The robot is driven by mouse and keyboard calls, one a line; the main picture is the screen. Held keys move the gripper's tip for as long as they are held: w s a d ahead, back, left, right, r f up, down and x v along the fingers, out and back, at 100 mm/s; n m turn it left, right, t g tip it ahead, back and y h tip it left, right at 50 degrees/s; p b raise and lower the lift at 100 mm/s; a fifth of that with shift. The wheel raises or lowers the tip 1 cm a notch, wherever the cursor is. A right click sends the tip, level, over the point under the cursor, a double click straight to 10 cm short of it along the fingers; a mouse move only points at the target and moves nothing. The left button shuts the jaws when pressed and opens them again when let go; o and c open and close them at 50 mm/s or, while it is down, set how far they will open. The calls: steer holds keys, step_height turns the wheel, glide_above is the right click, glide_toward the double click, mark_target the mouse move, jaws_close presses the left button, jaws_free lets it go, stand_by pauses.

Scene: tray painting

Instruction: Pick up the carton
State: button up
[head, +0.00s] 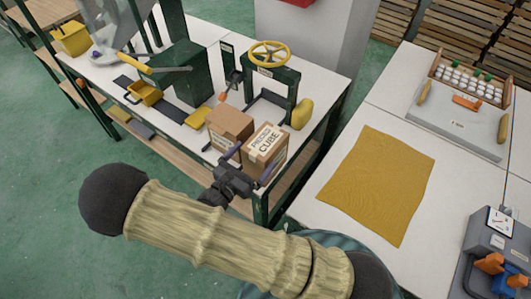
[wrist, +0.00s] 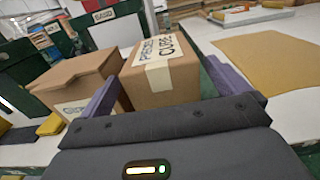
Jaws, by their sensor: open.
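Two brown cardboard cartons stand side by side at the near edge of the white bench. The right carton (head: 265,149) has a pale label reading "CUBE" and a strip of tape; it also shows in the wrist view (wrist: 160,76). The left carton (head: 229,127) is plain on top and shows in the wrist view (wrist: 78,80). My gripper (head: 246,166) is open, its purple fingers (wrist: 164,92) spread on either side of the right carton's near part. I cannot tell whether the fingers touch it.
A green press with a yellow wheel (head: 270,54) stands behind the cartons, with a yellow object (head: 302,114) beside it. To the right, a second table holds a flat ochre cloth (head: 378,180) and a grey tray (head: 462,128). A gap separates the two tables.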

mark_target(262, 147)
steer(key=shift+w, duration=0.1)
steer(key=p+x, duration=0.1)
steer(key=x, duration=0.4)
steer(key=shift+d, duration=0.1)
steer(key=shift+c, duration=0.4)
steer(key=c, duration=1.9)
step_height(262, 147, up, 10)
